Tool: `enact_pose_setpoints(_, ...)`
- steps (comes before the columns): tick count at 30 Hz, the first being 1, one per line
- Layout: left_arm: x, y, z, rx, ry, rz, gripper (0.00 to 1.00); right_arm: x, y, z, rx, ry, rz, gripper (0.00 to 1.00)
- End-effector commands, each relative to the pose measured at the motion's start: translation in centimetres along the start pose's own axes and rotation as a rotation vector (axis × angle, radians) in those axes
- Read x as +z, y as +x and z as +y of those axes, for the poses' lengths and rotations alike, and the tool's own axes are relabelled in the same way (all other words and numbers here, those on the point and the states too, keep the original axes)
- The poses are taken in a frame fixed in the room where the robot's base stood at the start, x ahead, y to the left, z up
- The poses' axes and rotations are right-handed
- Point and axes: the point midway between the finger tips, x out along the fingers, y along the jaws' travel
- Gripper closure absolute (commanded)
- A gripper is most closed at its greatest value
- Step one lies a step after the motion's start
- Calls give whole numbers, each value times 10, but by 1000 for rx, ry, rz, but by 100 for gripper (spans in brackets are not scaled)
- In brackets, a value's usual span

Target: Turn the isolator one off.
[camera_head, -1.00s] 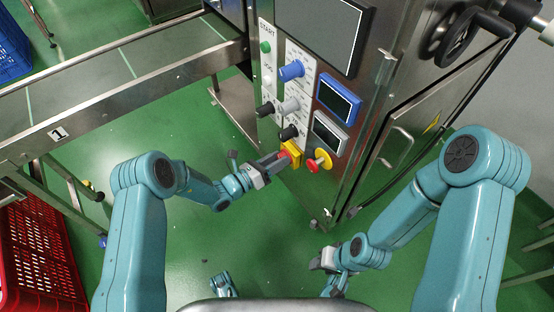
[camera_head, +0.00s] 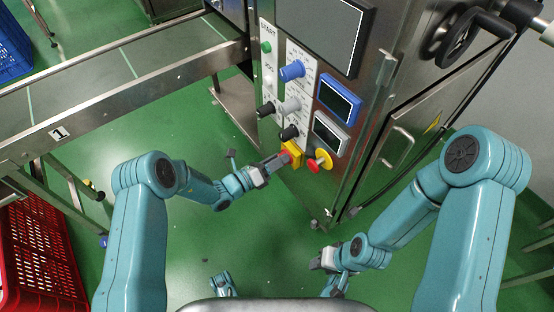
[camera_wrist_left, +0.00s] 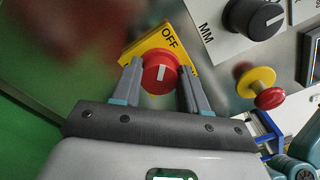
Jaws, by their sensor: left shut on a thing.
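The isolator is a red rotary knob on a yellow plate (camera_head: 295,153) low on the machine's control panel. In the left wrist view the red knob (camera_wrist_left: 160,80) carries a white mark, and the word OFF is printed on the yellow plate (camera_wrist_left: 142,46) just above it. My left gripper (camera_head: 282,160) is at the knob, with one finger on each side, shut on it. In the head view the gripper hides most of the knob. My right gripper (camera_head: 323,261) hangs low, away from the panel; its fingers are not clear.
A red emergency button on a yellow base (camera_head: 318,161) sits close to the right of the isolator. Black knobs (camera_head: 289,132), a blue knob (camera_head: 291,71) and small screens (camera_head: 339,98) are above. A conveyor (camera_head: 120,85) is at the left. Green floor lies below.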

Motion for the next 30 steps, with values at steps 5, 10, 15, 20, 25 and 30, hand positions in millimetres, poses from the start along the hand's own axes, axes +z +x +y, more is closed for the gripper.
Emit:
enact_pose_setpoints(5, -2, 0, 0, 1, -4, 3, 31, 0, 0, 0, 0, 0, 0, 57)
enact_pose_setpoints(10, -1, 0, 0, 1, -2, 2, 31, 0, 0, 0, 0, 0, 0, 57)
enact_pose_setpoints(15, 0, -3, 0, 1, -1, 1, 31, 0, -1, 0, 0, 0, 0, 57)
enact_pose_setpoints(20, 3, -26, -1, 4, -4, -2, 31, 2, -9, -4, 0, -4, -4, 57)
enact_pose_setpoints(25, 3, -71, -1, 6, -5, -2, 31, 5, -20, -10, -1, -13, -12, 57)
enact_pose_setpoints(30, 2, -116, -1, 5, -4, -3, 31, 7, -27, -14, -2, -19, -18, 57)
